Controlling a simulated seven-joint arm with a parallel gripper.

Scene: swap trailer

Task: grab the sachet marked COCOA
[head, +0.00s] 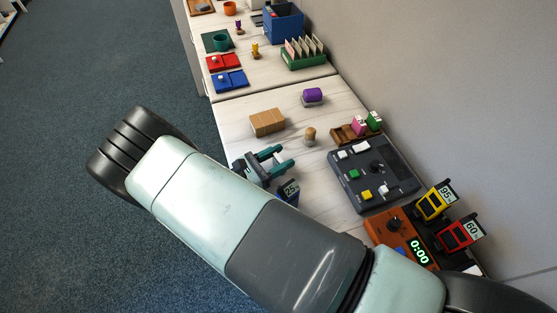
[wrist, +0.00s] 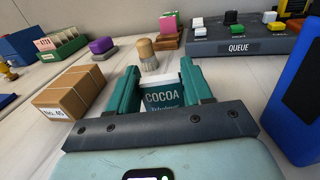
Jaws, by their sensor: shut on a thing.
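The sachet marked COCOA (wrist: 163,99) is between the two teal fingers of my gripper (wrist: 160,78) in the wrist view. Its label faces the wrist camera, with a pale top above a dark teal lower part. My gripper is shut on it. In the head view my gripper (head: 278,161) is over the near part of the pale worktop, and I cannot make out the sachet there. The sachet's lower end is hidden by the gripper body, so I cannot tell whether it touches the worktop.
A wooden peg (wrist: 147,57) stands just beyond the fingers. A cardboard box (wrist: 72,94) is to the left. A blue block-like object (wrist: 297,92) stands close at right. The QUEUE panel (head: 374,174) lies at right, before the wall. A purple item (head: 313,95) sits farther back.

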